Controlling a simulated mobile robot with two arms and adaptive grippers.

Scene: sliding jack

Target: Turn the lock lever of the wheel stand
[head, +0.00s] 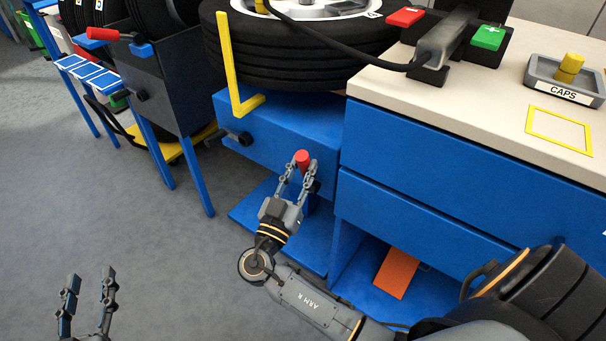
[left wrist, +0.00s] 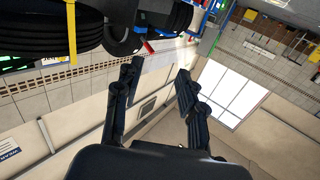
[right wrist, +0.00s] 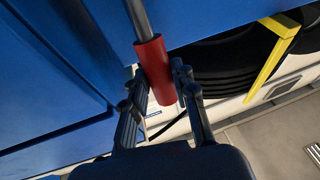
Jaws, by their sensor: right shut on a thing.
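The wheel stand (head: 262,135) is a blue box with a stacked black tyre and wheel on top. Its lock lever has a red grip (head: 302,158) at the stand's front, and in the right wrist view the red grip (right wrist: 155,68) sits on a grey metal rod (right wrist: 139,18). My right gripper (head: 298,164) is shut on the red grip, with one finger on each side of it. My left gripper (head: 90,277) is open and empty over the grey floor, well away from the stand; its spread fingers also show in the left wrist view (left wrist: 158,75).
A blue cabinet (head: 440,185) with a pale top (head: 440,92) stands right of the stand. A yellow bracket (head: 231,70) rises beside the tyre. A dark rack with another red-handled lever (head: 100,34) is at upper left. An orange plate (head: 396,273) lies low under the cabinet. Floor at left is clear.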

